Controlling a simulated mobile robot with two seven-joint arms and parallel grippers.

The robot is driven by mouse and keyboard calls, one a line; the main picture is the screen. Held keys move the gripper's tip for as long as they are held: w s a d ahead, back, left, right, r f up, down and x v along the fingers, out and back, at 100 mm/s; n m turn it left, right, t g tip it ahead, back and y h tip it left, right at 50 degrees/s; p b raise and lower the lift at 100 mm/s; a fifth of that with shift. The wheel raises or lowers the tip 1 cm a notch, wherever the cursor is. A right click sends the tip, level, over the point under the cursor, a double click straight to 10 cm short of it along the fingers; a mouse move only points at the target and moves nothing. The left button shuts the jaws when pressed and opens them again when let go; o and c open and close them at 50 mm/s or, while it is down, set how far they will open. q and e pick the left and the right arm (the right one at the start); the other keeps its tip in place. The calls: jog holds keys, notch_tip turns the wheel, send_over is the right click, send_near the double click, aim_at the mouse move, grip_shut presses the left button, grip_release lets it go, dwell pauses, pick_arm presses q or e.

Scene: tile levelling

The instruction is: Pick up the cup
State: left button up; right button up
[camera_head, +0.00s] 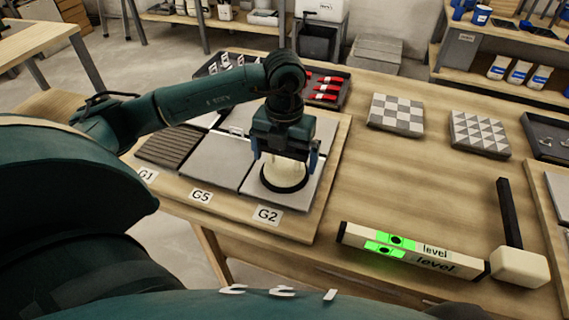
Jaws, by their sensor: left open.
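The cup (285,173) is a cream-coloured piece with a wide black round base. It stands upright on a light grey tile behind the G2 label. My left gripper (286,158) comes down over it from above, with its blue-edged fingers open on either side of the cup's upper part. I cannot tell whether the fingers touch it. The gripper hides the top of the cup. My right gripper is not in view.
Grey tiles lie on a wooden board (290,229) marked G1, G5 and G2. A green-lit level (410,252) and a mallet (518,264) lie at the front right. Patterned tiles (396,114) sit further back. The table between is clear.

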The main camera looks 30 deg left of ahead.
pick_arm(q)
jog(key=shift+c, duration=0.6)
jog(key=c, duration=0.7)
jog(key=shift+r, duration=0.15)
notch_tip(320, 180, up, 10)
jog(key=shift+r+p, duration=0.15)
jog(key=shift+p, duration=0.15)
jog(key=shift+r+p, duration=2.45)
jog(key=shift+r, duration=0.8)
